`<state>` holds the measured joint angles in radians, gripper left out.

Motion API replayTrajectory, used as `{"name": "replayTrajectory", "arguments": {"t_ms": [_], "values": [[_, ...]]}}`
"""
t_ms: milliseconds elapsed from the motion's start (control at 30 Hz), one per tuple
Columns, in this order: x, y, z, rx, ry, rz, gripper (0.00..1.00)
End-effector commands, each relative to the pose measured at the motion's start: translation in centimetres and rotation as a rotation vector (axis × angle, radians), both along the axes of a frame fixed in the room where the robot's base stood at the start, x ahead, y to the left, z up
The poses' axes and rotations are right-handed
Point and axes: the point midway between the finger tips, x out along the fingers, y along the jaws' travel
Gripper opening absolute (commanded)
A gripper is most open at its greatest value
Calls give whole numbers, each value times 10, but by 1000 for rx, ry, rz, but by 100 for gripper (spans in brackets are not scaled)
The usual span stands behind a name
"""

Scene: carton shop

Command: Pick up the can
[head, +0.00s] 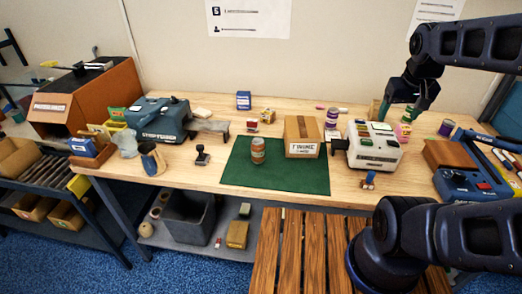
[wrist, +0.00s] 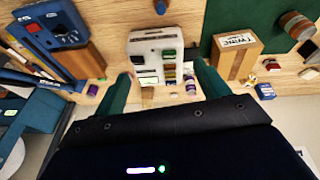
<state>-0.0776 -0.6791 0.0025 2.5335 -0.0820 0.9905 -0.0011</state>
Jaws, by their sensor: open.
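A can (head: 258,150) with an orange-brown body and a pale label stands upright on the green mat (head: 232,176). In the wrist view, the can (wrist: 297,25) shows near the top right corner on the mat (wrist: 262,22). My gripper (head: 400,110) is at the right, raised over the back of the workbench near a white machine, well to the right of the can. In the wrist view, its teal fingers (wrist: 163,84) are spread wide with nothing held between them.
A cardboard box (head: 303,138) marked TWINE stands on the mat just right of the can. The white machine (head: 374,147) is between the can and my gripper's side. A blue-grey machine (head: 158,120) stands at left. The mat's left part is clear. A slatted wooden surface (head: 312,250) is in front.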

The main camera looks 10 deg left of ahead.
Motion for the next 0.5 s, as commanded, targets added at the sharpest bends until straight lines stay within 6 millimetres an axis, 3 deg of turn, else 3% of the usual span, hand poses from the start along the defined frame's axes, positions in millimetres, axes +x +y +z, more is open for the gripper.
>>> {"name": "replayTrajectory", "arguments": {"t_ms": [500], "values": [[34, 36, -66, -444, 345, 459, 74]]}}
